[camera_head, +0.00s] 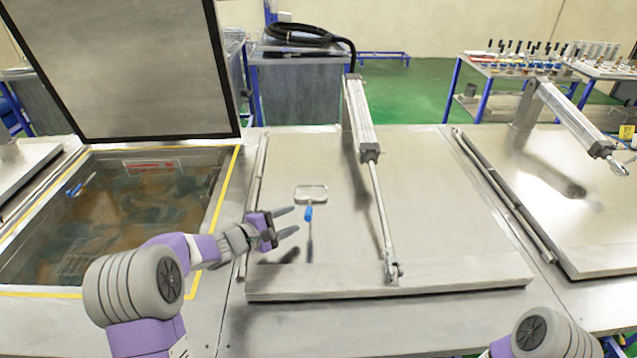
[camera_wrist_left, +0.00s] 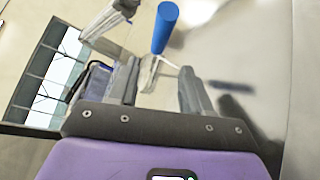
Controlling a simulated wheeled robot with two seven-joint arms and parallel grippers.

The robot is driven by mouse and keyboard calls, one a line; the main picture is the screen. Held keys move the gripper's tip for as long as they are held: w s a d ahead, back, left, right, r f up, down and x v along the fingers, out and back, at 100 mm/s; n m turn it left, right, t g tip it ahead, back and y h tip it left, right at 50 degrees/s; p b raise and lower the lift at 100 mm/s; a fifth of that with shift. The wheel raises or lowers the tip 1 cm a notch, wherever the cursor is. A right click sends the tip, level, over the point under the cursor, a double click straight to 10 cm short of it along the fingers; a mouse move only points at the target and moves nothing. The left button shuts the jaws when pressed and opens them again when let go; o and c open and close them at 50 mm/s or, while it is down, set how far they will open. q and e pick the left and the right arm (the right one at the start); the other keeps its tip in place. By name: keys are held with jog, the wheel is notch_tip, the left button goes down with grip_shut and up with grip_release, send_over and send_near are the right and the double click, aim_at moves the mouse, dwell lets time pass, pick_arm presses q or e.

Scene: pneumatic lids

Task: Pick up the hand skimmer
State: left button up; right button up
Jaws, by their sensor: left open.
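The hand skimmer (camera_head: 308,213) is on the closed middle lid, with a pale rectangular head and a blue handle. A thin dark streak runs below the handle; I cannot tell whether it is shaft or shadow. My left gripper (camera_head: 289,221) is open just left of the blue handle, fingers pointing right towards it. My right gripper is out of view.
A pneumatic cylinder (camera_head: 363,120) with its rod stands over the middle lid (camera_head: 450,230), right of the skimmer. An open tank (camera_head: 130,215) with a raised lid (camera_head: 125,70) is at left. A blue-handled item (camera_head: 80,185) is in it. A black hose (camera_head: 300,33) lies behind.

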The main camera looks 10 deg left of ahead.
aim_at(309, 210)
pick_arm(q)
jog(key=shift+w+d+r, duration=0.2)
jog(key=shift+w+d, duration=0.1)
jog(key=shift+w, duration=0.2)
jog(key=shift+x, duration=0.8)
jog(key=x, duration=0.4)
jog(key=shift+w+d, duration=0.1)
jog(key=shift+d, duration=0.35)
jog(key=shift+r, duration=0.1)
grip_shut()
